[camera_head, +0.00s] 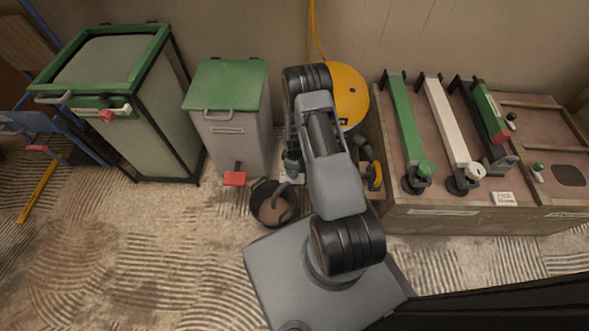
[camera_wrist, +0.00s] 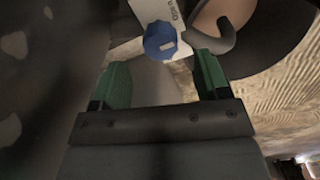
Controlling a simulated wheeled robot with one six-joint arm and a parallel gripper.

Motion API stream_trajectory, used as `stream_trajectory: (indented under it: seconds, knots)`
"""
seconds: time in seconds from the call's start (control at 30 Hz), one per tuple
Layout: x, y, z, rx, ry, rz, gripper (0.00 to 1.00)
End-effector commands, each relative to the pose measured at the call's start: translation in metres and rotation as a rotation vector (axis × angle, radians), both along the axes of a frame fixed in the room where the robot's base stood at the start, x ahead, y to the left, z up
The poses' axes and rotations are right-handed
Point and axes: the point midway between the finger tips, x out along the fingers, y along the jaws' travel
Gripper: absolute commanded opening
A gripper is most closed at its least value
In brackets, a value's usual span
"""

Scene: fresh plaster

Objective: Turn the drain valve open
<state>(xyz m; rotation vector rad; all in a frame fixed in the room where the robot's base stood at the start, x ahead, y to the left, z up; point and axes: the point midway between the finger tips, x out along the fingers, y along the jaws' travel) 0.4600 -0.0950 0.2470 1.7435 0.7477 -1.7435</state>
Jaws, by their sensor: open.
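The drain valve shows in the wrist view as a blue knob (camera_wrist: 160,40) with a pale mark on its face, in front of a white label plate (camera_wrist: 151,12). A grey curved spout (camera_wrist: 213,40) is just right of the knob. My gripper (camera_wrist: 163,72) is open, its two green fingers apart. The knob lies beyond the fingertips, roughly centred between them, and I see no contact. In the head view my arm hides most of the gripper and the knob.
A dark bucket (camera_head: 258,213) with brown contents stands below the spout. A yellow round machine (camera_head: 351,97) is behind my arm. A grey bin with a green lid (camera_head: 228,84) stands left. A wooden bench (camera_head: 447,220) with long tools is right.

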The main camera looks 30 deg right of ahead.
Motion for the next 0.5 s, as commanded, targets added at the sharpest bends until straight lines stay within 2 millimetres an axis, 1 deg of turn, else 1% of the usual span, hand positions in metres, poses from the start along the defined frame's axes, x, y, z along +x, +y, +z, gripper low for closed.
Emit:
stream_trajectory:
  seconds: [0.03,0.2,0.4,0.5]
  knots:
    - [0.0,0.0,0.017,0.0,-0.001,0.0,0.69]
    - [0.0,0.0,0.048,0.0,-0.001,0.001,0.69]
    - [0.0,0.0,0.073,0.0,-0.001,0.001,0.69]
    - [0.0,0.0,0.079,-0.001,-0.001,0.001,0.69]
